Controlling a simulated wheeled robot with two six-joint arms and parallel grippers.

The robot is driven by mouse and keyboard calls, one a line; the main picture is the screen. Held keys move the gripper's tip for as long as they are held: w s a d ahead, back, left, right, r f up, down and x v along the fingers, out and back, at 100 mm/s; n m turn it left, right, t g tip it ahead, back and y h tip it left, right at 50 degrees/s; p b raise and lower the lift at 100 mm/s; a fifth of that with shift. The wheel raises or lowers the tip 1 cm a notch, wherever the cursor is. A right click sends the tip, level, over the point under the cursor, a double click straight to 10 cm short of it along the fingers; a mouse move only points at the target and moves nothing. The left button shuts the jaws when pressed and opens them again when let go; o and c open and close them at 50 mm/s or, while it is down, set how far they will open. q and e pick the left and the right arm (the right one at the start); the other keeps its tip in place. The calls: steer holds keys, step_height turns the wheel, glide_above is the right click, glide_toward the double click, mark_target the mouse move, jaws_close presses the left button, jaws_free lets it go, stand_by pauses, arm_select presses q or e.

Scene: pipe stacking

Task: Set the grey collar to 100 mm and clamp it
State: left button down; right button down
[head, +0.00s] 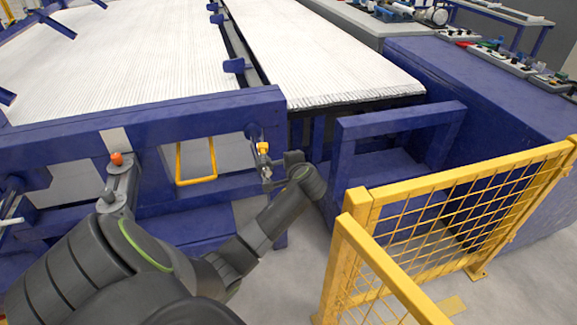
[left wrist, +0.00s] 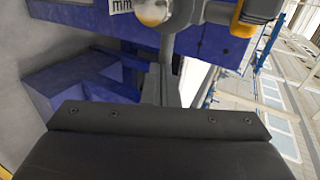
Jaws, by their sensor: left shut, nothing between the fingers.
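My left gripper (head: 268,184) is beside the right end of the blue frame's front beam, just below a small fitting with a yellow-orange part (head: 263,148). Its fingers (left wrist: 162,84) are shut and empty in the left wrist view. Beyond the fingertips are a pale rounded knob (left wrist: 153,11), a grey rod (left wrist: 167,48) and a grey cylinder (left wrist: 262,7) with a yellow-orange part (left wrist: 243,28). Part of a white label reading "mm" (left wrist: 120,5) shows at the top edge. I cannot tell which part is the grey collar, its setting, or whether the gripper touches it. My right gripper is out of view.
The blue frame (head: 215,112) carries rows of white pipes (head: 130,55). An orange knob (head: 116,158) and a yellow loop handle (head: 196,181) are to the left. A yellow mesh fence (head: 455,200) stands at right. Grey floor (head: 285,275) lies open between arm and fence.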

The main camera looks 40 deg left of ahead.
arm_select(q)
steer(key=w+a, duration=0.2)
steer(key=a, duration=0.1)
steer(key=w+a, duration=0.1)
steer(key=a, duration=0.1)
steer(key=shift+w+p, duration=0.1)
steer(key=shift+p, duration=0.25)
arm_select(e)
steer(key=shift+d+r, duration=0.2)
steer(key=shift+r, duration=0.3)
